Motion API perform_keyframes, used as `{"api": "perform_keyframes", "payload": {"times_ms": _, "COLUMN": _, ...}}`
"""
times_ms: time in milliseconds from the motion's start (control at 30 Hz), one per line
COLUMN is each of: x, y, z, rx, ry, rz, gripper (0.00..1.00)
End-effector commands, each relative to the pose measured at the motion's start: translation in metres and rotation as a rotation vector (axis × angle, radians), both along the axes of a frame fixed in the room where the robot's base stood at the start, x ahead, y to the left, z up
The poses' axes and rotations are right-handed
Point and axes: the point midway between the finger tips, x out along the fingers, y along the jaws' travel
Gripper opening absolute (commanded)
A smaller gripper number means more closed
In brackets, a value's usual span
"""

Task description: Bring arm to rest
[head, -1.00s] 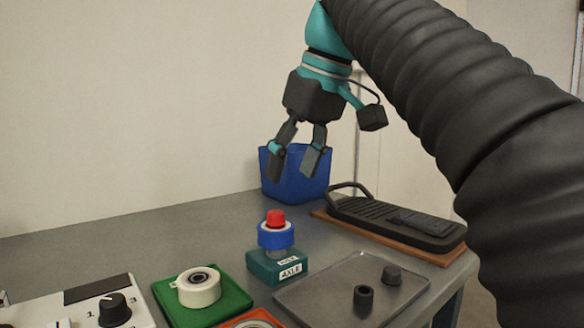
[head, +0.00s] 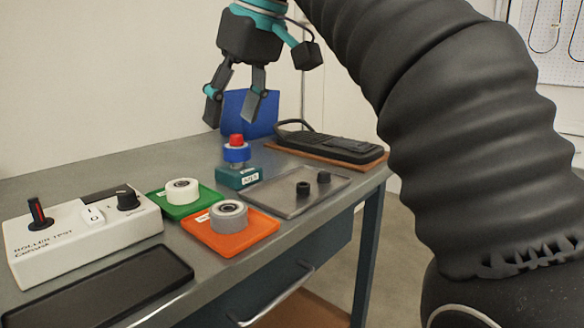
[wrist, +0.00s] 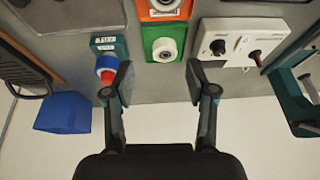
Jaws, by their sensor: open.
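My gripper (head: 234,108) is open and empty, raised above the back of the workbench in the head view, in front of the blue bin (head: 250,112). In the wrist view my gripper (wrist: 160,95) shows its two fingers spread apart with nothing between them. The teal axle block (head: 238,177) stands on the bench with a blue ring (head: 237,154) and a red cap (head: 236,139) on it. The block (wrist: 107,47) also shows in the wrist view, left of the fingers.
A green tray (head: 206,202) holds a white roller (head: 182,191). An orange tray (head: 258,232) holds a grey roller (head: 229,216). A white control box (head: 80,238), an empty black tray (head: 100,288), a grey tray (head: 285,206) and a black pedal unit (head: 330,146) stand on the bench.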

Motion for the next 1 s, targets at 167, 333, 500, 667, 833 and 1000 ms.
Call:
{"api": "perform_keyframes", "payload": {"times_ms": 167, "x": -0.001, "y": -0.008, "z": -0.007, "rx": 0.002, "ry": -0.001, "rz": -0.037, "gripper": 0.57}}
{"api": "perform_keyframes", "payload": {"times_ms": 333, "x": -0.002, "y": -0.019, "z": -0.016, "rx": 0.006, "ry": -0.004, "rz": -0.083, "gripper": 0.57}}
{"api": "perform_keyframes", "payload": {"times_ms": 500, "x": -0.002, "y": -0.038, "z": -0.031, "rx": 0.009, "ry": -0.008, "rz": -0.153, "gripper": 0.57}}
{"api": "perform_keyframes", "payload": {"times_ms": 667, "x": -0.005, "y": -0.064, "z": -0.054, "rx": 0.013, "ry": -0.016, "rz": -0.246, "gripper": 0.57}}
{"api": "perform_keyframes", "payload": {"times_ms": 833, "x": -0.016, "y": -0.104, "z": -0.098, "rx": 0.015, "ry": -0.029, "rz": -0.387, "gripper": 0.57}}
{"api": "perform_keyframes", "payload": {"times_ms": 1000, "x": -0.035, "y": -0.143, "z": -0.151, "rx": 0.014, "ry": -0.049, "rz": -0.521, "gripper": 0.57}}
